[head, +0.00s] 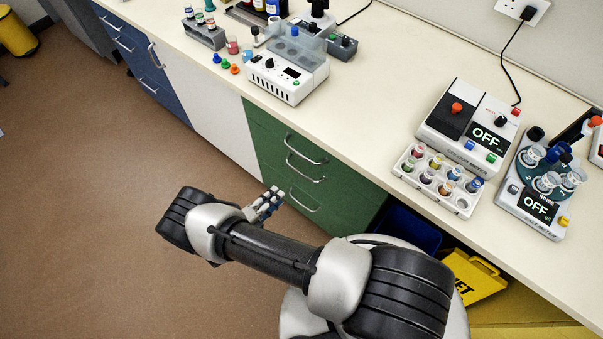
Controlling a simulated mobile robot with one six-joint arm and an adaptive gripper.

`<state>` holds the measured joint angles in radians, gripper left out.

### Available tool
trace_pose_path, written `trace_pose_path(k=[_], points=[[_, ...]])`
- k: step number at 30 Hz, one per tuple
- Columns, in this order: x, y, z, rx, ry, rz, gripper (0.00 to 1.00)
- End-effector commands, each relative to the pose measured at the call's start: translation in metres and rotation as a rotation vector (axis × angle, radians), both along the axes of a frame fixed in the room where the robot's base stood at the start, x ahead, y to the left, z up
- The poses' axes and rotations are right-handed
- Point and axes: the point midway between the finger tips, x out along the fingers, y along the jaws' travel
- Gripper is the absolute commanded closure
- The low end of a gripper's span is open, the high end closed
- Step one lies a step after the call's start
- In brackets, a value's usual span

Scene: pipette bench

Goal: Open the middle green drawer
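A green cabinet under the bench has a column of three drawers, each with a metal bar handle. The middle green drawer (306,173) looks shut, flush with the upper drawer (306,153) and the lower drawer (304,204), which look shut too. My gripper (273,197) is in front of the green cabinet, to the left of the lower handle and below the middle handle in the picture. It looks apart from the handles. The finger gap is too small to make out, and nothing is visibly held.
The worktop (380,130) above carries a white device (287,80), a vial rack (437,182) and mixers near its front edge. A white panel (205,100) and blue drawers (150,70) lie left. A blue bin (408,228) and yellow sign (478,278) are right.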

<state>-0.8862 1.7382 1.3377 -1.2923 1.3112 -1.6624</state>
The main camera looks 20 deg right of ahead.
Motion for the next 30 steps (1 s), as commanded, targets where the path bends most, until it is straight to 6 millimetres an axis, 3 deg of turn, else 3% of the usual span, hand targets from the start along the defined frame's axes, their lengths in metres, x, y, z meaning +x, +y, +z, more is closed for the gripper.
trace_pose_path(k=[18, 24, 30], points=[[0.071, -0.103, -0.036, 0.002, 0.0, -0.008, 0.71], [0.083, -0.119, -0.042, 0.002, 0.0, -0.006, 0.71], [0.087, -0.123, -0.043, 0.003, -0.001, -0.004, 0.71]])
